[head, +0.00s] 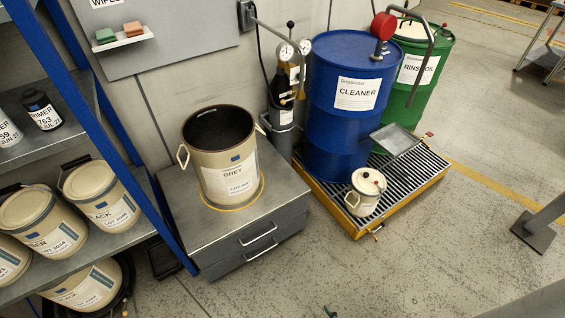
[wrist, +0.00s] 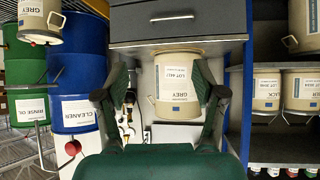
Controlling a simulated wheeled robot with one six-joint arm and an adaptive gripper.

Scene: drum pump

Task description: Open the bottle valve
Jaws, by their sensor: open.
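The gas bottle (head: 283,88) stands upright against the wall, left of the blue drum, dark with a yellow-orange shoulder. Two round gauges (head: 295,48) sit at its top, with brass fittings below them. A black knob (head: 291,24) rises above the gauges; I cannot tell for sure that it is the valve. In the wrist view, which is upside down, the bottle (wrist: 130,103) is small and partly hidden by a finger. My gripper (wrist: 161,72) is open and empty, with its fingers apart from everything. I cannot clearly make out the gripper in the head view.
A blue CLEANER drum (head: 337,125) and a green RINSE OIL drum (head: 424,75) stand right of the bottle on a grated pallet (head: 416,178). A GREY bucket (head: 219,160) stands on a drawer cabinet (head: 178,226) left of the bottle. Open floor lies in front.

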